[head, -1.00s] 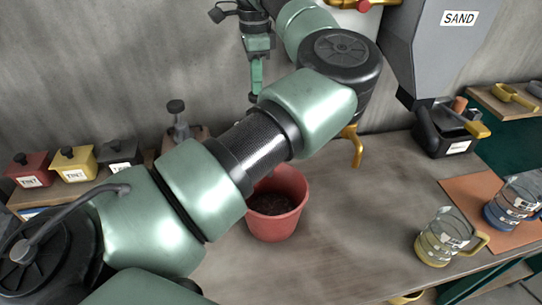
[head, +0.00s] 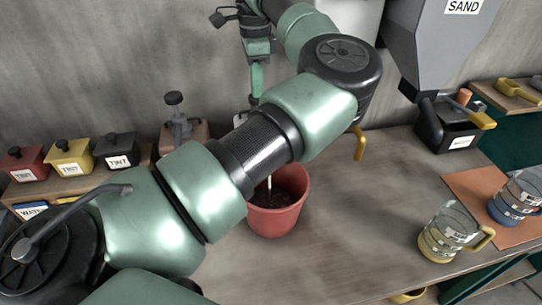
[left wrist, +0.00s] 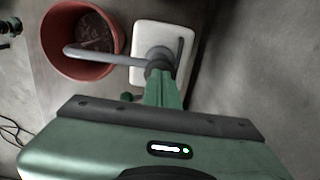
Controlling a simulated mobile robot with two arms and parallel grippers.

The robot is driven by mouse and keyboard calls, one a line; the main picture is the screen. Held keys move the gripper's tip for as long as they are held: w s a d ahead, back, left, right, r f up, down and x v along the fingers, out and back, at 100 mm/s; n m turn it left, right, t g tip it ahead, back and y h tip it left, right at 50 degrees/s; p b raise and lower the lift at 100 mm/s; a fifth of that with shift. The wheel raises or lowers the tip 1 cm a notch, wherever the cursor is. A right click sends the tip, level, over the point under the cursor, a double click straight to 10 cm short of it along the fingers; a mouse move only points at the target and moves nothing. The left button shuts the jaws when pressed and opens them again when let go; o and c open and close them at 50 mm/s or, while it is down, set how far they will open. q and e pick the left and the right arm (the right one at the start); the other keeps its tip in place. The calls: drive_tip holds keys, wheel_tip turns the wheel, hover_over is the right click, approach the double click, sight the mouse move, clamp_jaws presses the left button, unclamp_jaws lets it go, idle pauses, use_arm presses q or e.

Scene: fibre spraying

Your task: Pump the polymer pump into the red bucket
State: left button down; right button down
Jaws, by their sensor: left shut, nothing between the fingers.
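The red bucket (head: 290,217) stands on the bench, partly behind my left arm, with dark material inside. A thin pale stream falls into it. In the left wrist view the bucket (left wrist: 111,66) is at upper left. The polymer pump, a white container (left wrist: 143,75) with a grey pump head, stands beside it; its grey spout (left wrist: 100,55) reaches over the bucket. My left gripper (head: 256,98) points down, fingers shut and empty; in the wrist view the fingers (left wrist: 160,80) are at the pump head. My right gripper is not in view.
Tint boxes (head: 70,158) stand at the left and a grey sand hopper (head: 425,50) hangs upper right. Jugs (head: 445,235) stand at the right.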

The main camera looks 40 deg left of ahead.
use_arm(q)
drive_tip(key=shift+r+p, duration=1.55)
drive_tip(key=shift+r, duration=0.75)
drive_tip(key=shift+f, duration=0.2)
drive_tip(key=shift+f+b, duration=1.7)
drive_tip(key=shift+f, duration=0.5)
drive_tip(key=shift+r, duration=0.1)
drive_tip(key=shift+r+p, duration=1.6)
drive_tip(key=shift+r, duration=0.7)
drive_tip(key=shift+r, duration=0.1)
